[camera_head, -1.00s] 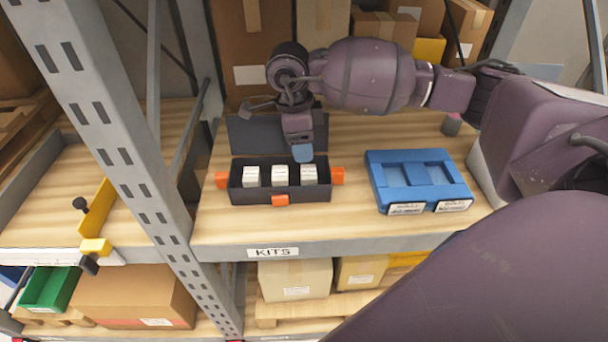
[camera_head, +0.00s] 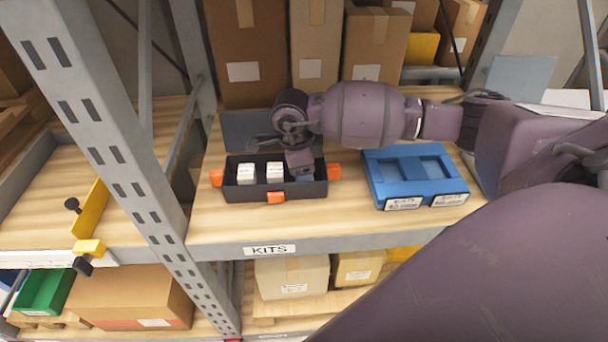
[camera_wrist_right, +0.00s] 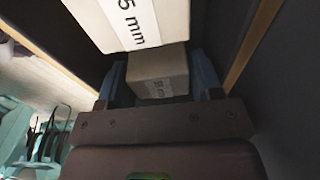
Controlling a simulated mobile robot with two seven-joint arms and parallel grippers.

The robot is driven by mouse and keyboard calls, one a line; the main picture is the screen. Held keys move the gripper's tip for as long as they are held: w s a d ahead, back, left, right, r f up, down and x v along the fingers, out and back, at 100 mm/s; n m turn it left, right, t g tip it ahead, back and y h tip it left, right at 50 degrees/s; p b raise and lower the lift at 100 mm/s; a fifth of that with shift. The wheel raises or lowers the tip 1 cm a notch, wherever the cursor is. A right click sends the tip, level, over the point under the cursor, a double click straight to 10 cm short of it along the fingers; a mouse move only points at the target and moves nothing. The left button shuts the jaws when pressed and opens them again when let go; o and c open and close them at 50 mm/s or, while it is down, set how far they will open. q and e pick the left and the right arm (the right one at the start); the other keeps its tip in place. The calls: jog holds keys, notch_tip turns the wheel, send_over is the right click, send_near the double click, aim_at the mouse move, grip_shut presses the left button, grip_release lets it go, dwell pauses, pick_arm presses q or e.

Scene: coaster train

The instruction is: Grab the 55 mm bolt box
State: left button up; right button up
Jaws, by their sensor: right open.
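A dark open kit box (camera_head: 262,194) stands on the shelf, with two white bolt boxes showing in it, a left one (camera_head: 246,175) and a middle one (camera_head: 275,172). My right gripper (camera_head: 304,177) is down at the kit box's right end and hides the rightmost white box. In the right wrist view the open gripper (camera_wrist_right: 160,80) has its blue fingers on either side of a small box (camera_wrist_right: 158,68), whose small label is hard to read. Contact cannot be told. A nearer white box (camera_wrist_right: 135,18) shows a cut-off label ending "5 mm". My left gripper is not in view.
Tall cardboard boxes (camera_head: 372,45) stand behind. A grey rack post (camera_head: 125,150) rises at the left. Bare shelf (camera_head: 225,228) lies in front.

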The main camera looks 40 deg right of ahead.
jog(key=shift+f, duration=0.25)
jog(key=c, duration=0.6)
jog(key=shift+r, duration=0.15)
